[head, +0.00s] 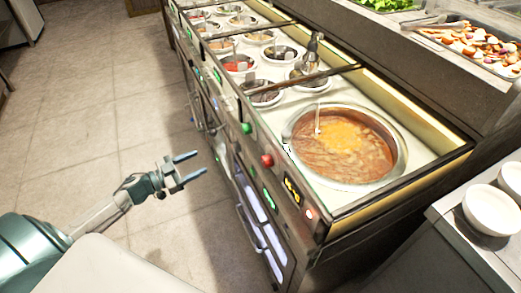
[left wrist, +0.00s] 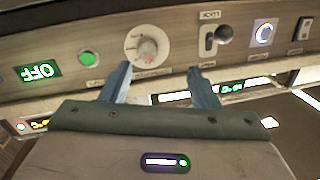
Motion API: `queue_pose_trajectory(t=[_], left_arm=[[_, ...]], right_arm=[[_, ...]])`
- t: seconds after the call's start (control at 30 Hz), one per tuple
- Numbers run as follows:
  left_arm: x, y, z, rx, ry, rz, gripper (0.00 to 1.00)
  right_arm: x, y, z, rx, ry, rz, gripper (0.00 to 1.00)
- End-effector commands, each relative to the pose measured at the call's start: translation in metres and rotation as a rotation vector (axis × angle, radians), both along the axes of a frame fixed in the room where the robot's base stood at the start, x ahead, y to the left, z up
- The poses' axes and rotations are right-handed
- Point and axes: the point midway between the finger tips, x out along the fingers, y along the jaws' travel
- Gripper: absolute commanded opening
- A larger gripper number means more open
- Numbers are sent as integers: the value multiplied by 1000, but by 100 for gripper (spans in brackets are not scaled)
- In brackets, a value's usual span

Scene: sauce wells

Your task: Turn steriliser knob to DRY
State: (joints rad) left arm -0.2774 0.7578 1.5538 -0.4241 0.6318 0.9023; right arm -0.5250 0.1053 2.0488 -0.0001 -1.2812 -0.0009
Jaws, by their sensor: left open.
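In the left wrist view a round knob (left wrist: 148,50) with a pale dial plate and a red mark sits on the control panel (left wrist: 180,32). The dial lettering is too small to read. My left gripper (left wrist: 160,72) is open and empty. Its two fingers point at the panel, one on each side below the knob in that picture, apart from it. In the head view my left gripper (head: 201,162) hangs over the floor left of the long counter's front panel. I cannot pick out the knob there. My right gripper is not in view.
The counter holds a large soup pot (head: 398,160) and several sauce wells. The floor (head: 80,130) at left is clear.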

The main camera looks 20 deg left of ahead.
Motion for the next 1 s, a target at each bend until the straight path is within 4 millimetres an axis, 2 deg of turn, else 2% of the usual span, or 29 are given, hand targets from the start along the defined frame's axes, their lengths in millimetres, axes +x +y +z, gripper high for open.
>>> queue_pose_trajectory(t=[0.1,0.23,0.4,0.7,1.0], left_arm=[[-2,-9,14,-2,-16,-76,55],[3,-16,18,-7,-20,-91,55],[22,-30,19,-10,-23,-87,55],[65,-62,19,-9,-22,-85,55],[83,-76,17,-7,-18,-86,55]], right_arm=[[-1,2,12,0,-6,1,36],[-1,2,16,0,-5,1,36],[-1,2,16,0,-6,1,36],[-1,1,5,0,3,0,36],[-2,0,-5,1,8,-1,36]])
